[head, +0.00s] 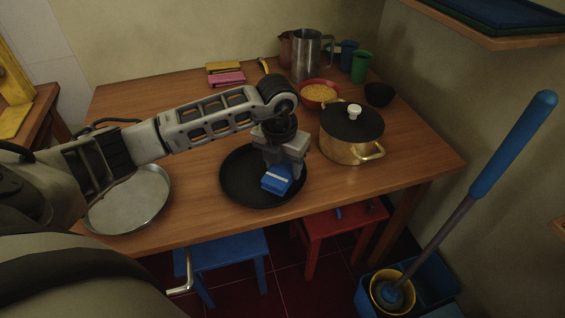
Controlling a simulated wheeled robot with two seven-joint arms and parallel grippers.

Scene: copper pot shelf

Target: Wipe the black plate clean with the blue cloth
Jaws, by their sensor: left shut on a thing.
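The black plate (238,185) is round and dark and lies on the wooden table near its front edge. The blue cloth (277,179) is a small folded blue piece with a pale stripe. My left gripper (281,168) is shut on the cloth and holds it over the right part of the plate. I cannot tell whether the cloth touches the plate. The gripper and cloth hide part of the plate's surface, and no dirt can be made out on the rest. My right gripper is not in view.
A brass pot (351,149) with a black lid stands close right of the plate. A red bowl (319,94) of yellow food and a metal pitcher (305,56) are behind. A metal pan (130,201) lies left. Blue (225,251) and red (338,222) stools stand at the table's front.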

